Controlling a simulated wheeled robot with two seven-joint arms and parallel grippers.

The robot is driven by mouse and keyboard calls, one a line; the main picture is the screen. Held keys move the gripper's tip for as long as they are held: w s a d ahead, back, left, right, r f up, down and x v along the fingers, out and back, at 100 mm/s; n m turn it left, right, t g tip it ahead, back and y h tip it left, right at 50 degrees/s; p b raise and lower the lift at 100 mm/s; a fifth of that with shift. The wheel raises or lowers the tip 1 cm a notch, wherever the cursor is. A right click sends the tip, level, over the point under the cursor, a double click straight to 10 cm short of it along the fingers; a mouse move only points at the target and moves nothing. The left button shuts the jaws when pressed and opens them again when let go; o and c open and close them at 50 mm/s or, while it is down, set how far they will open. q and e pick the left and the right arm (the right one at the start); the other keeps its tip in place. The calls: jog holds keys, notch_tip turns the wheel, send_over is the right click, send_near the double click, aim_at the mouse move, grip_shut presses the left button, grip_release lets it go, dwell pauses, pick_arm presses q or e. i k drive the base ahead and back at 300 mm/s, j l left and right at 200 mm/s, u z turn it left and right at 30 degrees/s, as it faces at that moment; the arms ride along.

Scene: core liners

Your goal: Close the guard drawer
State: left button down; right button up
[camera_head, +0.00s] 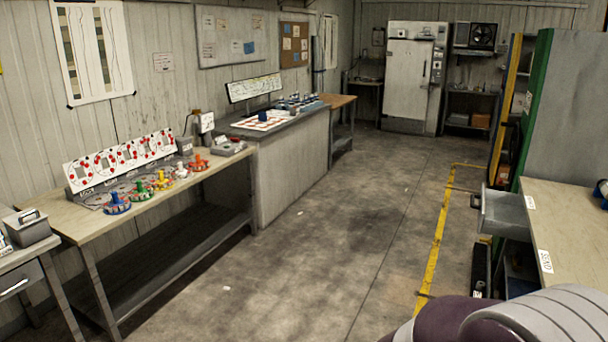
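A grey metal drawer (503,213) stands pulled out from the left side of the wood-topped bench (570,225) at the right. Its front faces left and carries a small dark handle (475,202). I cannot read a name on it, so I cannot confirm that it is the guard drawer. Another drawer front (20,285) with a bar handle sits under the bench at the far left and looks shut. Neither of my grippers is in view. A rounded purple and grey part at the bottom right looks like mine and hides some of the floor and bench.
A long bench (160,190) with several coloured knobbed discs stands along the left wall. A counter (290,165) follows behind it. A white cabinet (408,80) stands at the back. Green-edged shelving (535,100) rises behind the right bench. The floor (330,240) between is clear, with a yellow line.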

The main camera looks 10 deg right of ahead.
aim_at(500, 214)
jog(key=i+l+z, duration=0.2)
jog(key=i+z, duration=1)
jog(key=i, duration=0.15)
jog(key=i+j+z, duration=0.25)
jog(key=i+z, duration=0.2)
jog(key=i+j+z, duration=0.45)
jog(key=i+j, duration=0.45)
jog(key=i, duration=0.45)
jog(key=i+j+z, duration=0.45)
jog(key=i+j, duration=0.75)
jog(key=j, duration=0.1)
